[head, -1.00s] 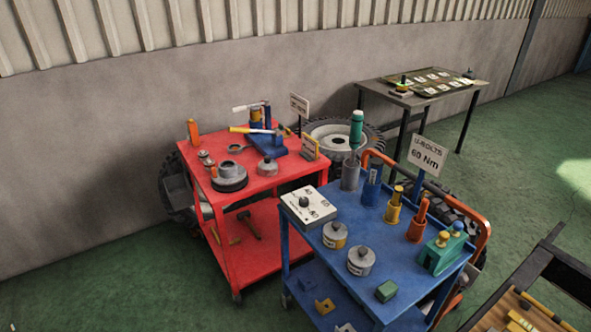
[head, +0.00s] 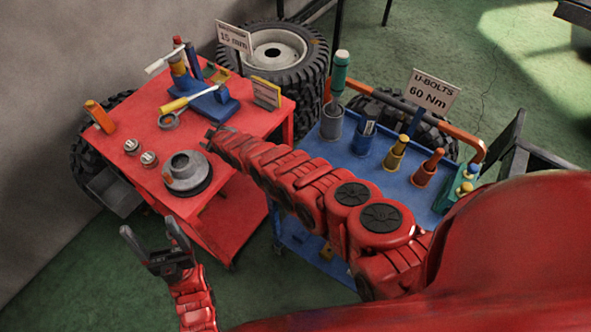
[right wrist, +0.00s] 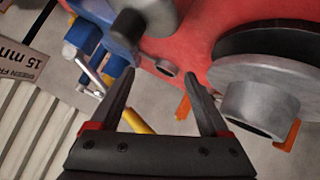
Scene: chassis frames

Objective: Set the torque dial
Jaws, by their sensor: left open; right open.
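The white box with the black dial knob, seen earlier on the blue cart (head: 395,180), is hidden behind my right arm now. A sign reading "U-BOLTS 60 Nm" (head: 434,92) stands over the blue cart. My right gripper (head: 213,140) reaches over the red cart (head: 235,117), between the grey flanged hub and the blue fixture. The right wrist view shows its open, empty jaws (right wrist: 157,80) with the red cart top beyond. My left gripper (head: 149,230) is open and empty, in front of the red cart's near left side.
On the red cart are a grey flanged hub (head: 187,172), a blue fixture (head: 213,101), a yellow-handled tool (head: 177,104) and an orange piece (head: 100,116). Several upright tools line the blue cart's back, including a green-handled one (head: 340,72).

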